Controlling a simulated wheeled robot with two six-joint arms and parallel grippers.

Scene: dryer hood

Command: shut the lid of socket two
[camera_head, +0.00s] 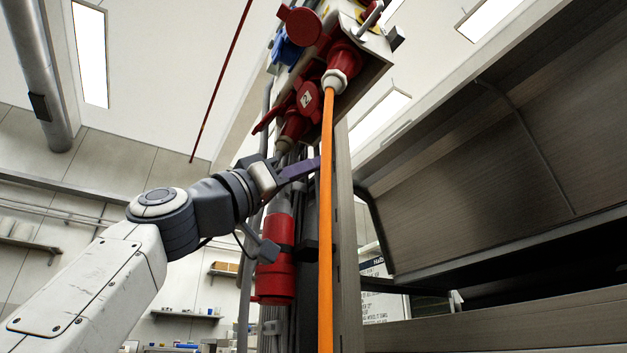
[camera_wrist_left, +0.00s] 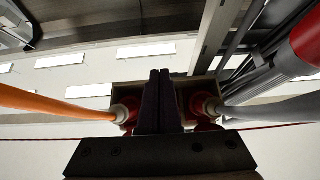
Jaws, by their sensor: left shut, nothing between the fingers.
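A red lid marked "2" (camera_head: 308,99) is on the underside of the socket box (camera_head: 357,88) in the head view. I cannot tell how far it stands open. A red plug (camera_head: 291,130) with a grey cable is just below and left of it. My left gripper (camera_head: 308,168) is shut and empty, below the lid and apart from it, its purple fingers reaching behind the orange cable. In the left wrist view the shut fingers (camera_wrist_left: 158,100) point up at the box and hide its middle. My right gripper is in neither view.
An orange cable (camera_head: 326,220) hangs from a red plug (camera_head: 342,66) close to my fingers. A red connector (camera_head: 275,262) and grey cables run beside the metal post (camera_head: 347,250). A steel hood (camera_head: 480,150) fills the right. Left of the box is open.

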